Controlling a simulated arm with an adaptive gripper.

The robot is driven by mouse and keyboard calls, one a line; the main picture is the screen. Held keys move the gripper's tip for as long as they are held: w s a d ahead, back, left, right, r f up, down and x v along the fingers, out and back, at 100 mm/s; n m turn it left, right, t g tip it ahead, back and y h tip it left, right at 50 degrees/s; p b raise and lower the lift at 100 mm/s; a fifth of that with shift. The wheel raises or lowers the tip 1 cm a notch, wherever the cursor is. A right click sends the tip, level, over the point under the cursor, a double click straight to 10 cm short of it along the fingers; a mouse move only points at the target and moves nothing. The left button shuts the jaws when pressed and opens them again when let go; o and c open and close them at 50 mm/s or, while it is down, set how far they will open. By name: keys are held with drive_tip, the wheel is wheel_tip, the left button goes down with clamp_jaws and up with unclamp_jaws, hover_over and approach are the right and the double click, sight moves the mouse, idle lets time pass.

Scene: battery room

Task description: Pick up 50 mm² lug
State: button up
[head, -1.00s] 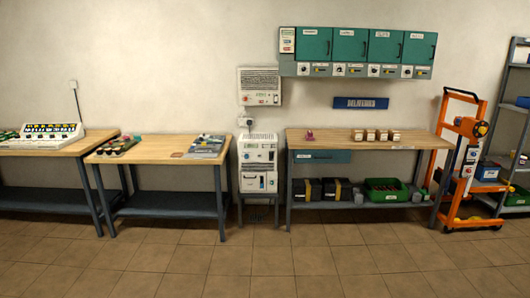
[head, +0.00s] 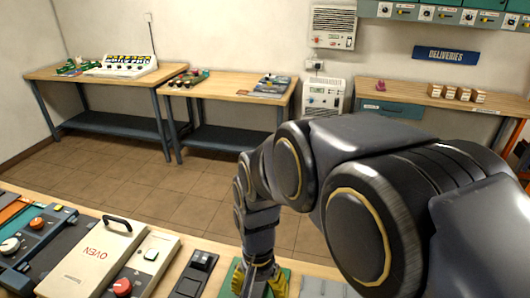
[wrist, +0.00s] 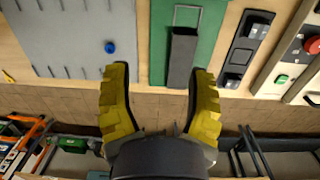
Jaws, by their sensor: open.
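I cannot make out a 50 mm² lug for certain in either view. In the head view my gripper (head: 260,278) hangs at the bottom, over the near bench, partly hidden by the picture's edge. A green mat (wrist: 205,50) lies beyond the fingertips in the wrist view, with a dark grey block (wrist: 182,58) and a thin metal loop (wrist: 188,12) on it. A small blue round piece (wrist: 110,47) sits on a grey board (wrist: 75,30) at left.
Back benches (head: 225,86) stand across the tiled floor.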

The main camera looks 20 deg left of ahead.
drive_tip(key=shift+m+t, duration=0.3)
drive_tip(key=shift+t, duration=0.1)
drive_tip(key=s+a+f, duration=0.2)
drive_tip(key=a+f, duration=0.3)
drive_tip(key=a, duration=0.2)
drive_tip(key=s+a+f, duration=0.2)
drive_tip(key=a+f, duration=0.3)
drive_tip(key=a, duration=0.1)
drive_tip(key=s+a+f, duration=0.3)
drive_tip(key=a+f, duration=0.2)
drive_tip(key=a, duration=0.2)
drive_tip(key=shift+a, duration=0.3)
drive_tip(key=shift+s+a+f, duration=0.1)
drive_tip(key=shift+a+f, duration=0.1)
drive_tip(key=shift+f, duration=1.05)
drive_tip(key=f, duration=0.5)
drive_tip(key=shift+d, duration=0.4)
drive_tip(key=shift+f, duration=0.4)
clamp_jaws()
